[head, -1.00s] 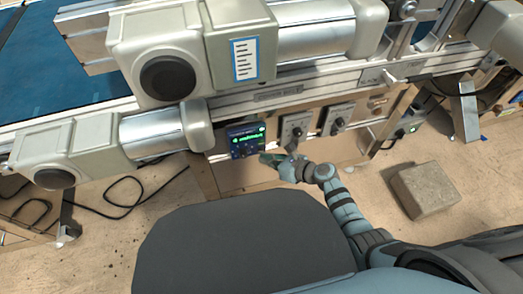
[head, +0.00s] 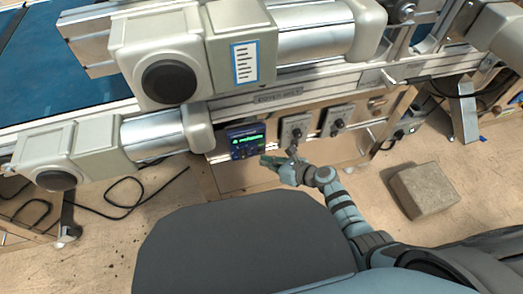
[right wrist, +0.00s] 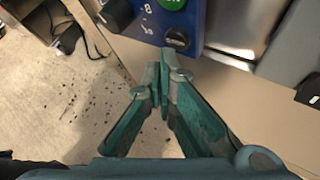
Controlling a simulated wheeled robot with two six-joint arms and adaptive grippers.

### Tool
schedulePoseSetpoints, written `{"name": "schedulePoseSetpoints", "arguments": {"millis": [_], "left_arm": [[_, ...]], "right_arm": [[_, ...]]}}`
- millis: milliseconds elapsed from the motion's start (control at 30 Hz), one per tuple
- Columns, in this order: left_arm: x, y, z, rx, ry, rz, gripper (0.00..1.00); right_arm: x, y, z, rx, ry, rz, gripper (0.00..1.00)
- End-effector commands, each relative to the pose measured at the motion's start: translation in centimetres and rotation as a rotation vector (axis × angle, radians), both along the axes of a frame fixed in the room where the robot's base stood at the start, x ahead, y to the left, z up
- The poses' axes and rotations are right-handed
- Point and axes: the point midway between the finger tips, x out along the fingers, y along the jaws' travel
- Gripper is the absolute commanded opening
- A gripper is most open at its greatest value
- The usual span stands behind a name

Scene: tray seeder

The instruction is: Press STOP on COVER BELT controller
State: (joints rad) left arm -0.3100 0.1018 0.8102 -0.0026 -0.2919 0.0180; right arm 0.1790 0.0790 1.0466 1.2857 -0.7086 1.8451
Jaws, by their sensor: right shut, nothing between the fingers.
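A small blue controller with a lit green display (head: 247,141) is mounted on the machine's front, left of two grey switch boxes. Its lettering is too small to read in the head view. In the right wrist view the lower part of a blue panel (right wrist: 152,22) shows a green button (right wrist: 172,3), a black button (right wrist: 177,40) and a black knob (right wrist: 116,15). My right gripper (head: 267,160) is shut and empty, just below and right of the controller. Its fingertips (right wrist: 163,76) point at the panel's lower edge, seemingly apart from the black button. My left gripper is out of view.
Two grey switch boxes (head: 295,129) (head: 337,119) sit right of the controller. Large motor housings (head: 165,62) (head: 72,152) overhang it above and left. A concrete block (head: 424,190) lies on the floor at right. Black cables lie on the floor at left.

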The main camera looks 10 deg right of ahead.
Motion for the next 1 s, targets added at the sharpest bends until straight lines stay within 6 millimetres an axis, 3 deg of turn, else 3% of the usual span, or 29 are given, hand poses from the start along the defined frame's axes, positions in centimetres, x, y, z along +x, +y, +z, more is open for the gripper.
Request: {"name": "schedulePoseSetpoints", "arguments": {"millis": [433,1000], "left_arm": [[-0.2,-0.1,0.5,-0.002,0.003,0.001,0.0],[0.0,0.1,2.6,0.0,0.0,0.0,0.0]], "right_arm": [[-0.7,-0.1,0.1,0.001,0.001,0.0,0.0],[-5.4,-0.4,0.1,0.0,0.0,-0.001,0.0]]}}
